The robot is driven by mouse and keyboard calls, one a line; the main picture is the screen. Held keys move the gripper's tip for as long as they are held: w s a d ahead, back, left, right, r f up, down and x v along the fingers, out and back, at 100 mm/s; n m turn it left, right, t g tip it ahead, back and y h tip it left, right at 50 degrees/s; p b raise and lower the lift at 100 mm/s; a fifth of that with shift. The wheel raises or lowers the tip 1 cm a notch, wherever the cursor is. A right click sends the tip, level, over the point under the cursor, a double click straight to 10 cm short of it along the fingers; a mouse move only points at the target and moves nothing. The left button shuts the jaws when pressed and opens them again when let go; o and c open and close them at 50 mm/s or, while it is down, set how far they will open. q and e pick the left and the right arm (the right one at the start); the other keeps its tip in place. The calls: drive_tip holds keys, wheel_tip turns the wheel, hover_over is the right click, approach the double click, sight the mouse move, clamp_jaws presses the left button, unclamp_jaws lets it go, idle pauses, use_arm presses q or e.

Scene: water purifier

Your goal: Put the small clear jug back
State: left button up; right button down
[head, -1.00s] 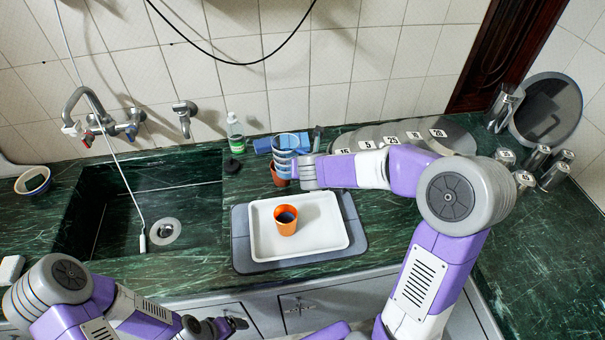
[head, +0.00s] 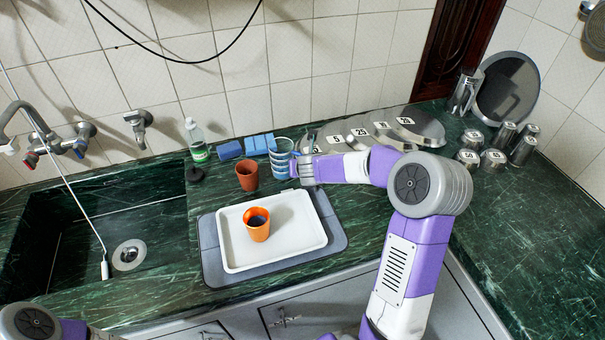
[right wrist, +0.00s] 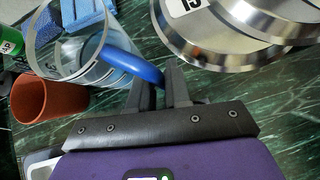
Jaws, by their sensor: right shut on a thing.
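The small clear jug (head: 280,160) has blue bands and a blue handle. It stands roughly upright at the back of the counter, right of a brown cup (head: 247,177). Whether its base touches the counter is unclear. My right gripper (head: 297,168) is at the jug's right side. In the right wrist view, the fingers (right wrist: 160,82) are shut on the jug's blue handle (right wrist: 130,64), with the jug's body (right wrist: 85,62) to the left. My left gripper is out of view; only part of that arm shows at the lower left.
Blue sponges (head: 258,144) and a green-labelled bottle (head: 198,145) are behind. Numbered metal lids (head: 415,125) and canisters (head: 497,140) stand right. The sink (head: 100,230) is left.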

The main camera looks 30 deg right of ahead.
drive_tip(key=shift+f, duration=0.5)
drive_tip(key=shift+r, duration=0.1)
drive_tip(key=c, duration=1.5)
unclamp_jaws()
drive_tip(key=shift+f, duration=0.2)
drive_tip(key=o, duration=0.4)
drive_tip(key=shift+r, duration=0.1)
